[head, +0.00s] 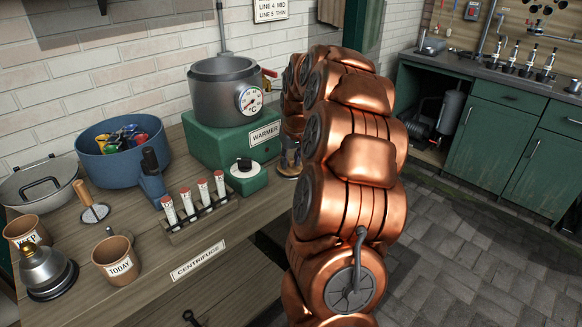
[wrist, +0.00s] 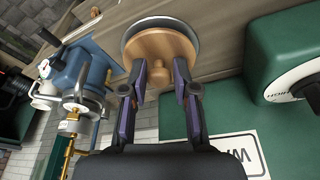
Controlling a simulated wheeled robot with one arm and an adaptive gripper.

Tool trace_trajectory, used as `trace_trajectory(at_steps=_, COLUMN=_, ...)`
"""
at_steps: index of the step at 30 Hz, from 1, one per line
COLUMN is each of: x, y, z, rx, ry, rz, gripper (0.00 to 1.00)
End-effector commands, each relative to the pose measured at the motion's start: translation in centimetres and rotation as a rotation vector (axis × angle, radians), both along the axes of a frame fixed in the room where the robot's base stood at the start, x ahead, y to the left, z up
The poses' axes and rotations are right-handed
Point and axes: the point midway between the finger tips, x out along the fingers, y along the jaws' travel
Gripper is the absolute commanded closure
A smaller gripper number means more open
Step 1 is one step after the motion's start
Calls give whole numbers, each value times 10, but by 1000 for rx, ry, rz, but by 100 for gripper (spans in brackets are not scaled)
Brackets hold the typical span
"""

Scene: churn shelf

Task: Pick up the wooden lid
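The wooden lid (wrist: 152,48) is a round, light wooden disc with a short knob in the wrist view's upper middle. It sits at a round vessel with a pale rim (wrist: 182,25). My gripper (wrist: 160,76) is open, with one finger on each side of the knob. Gaps seem to show between the fingers and the knob; how deep the fingers reach is hard to tell.
The green warmer (head: 217,146) carries a grey pot (head: 222,92) with a dial. It stands close by in the wrist view. A blue machine with metal fittings (wrist: 75,72) is at the left there. A blue tub (head: 123,161), tube rack (head: 200,221) and cups crowd the wooden bench.

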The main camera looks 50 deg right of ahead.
Motion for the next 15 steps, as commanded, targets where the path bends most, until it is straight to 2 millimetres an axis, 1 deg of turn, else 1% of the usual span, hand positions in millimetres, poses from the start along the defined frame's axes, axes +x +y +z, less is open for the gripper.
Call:
trace_trajectory(at_steps=1, x=-2, y=2, z=-9, rx=11, ry=15, rz=2, gripper=100)
trace_trajectory(at_steps=11, x=-3, y=4, z=-12, rx=16, ry=21, rz=3, gripper=100)
trace_trajectory(at_steps=15, x=-3, y=4, z=-8, rx=17, ry=22, rz=4, gripper=100)
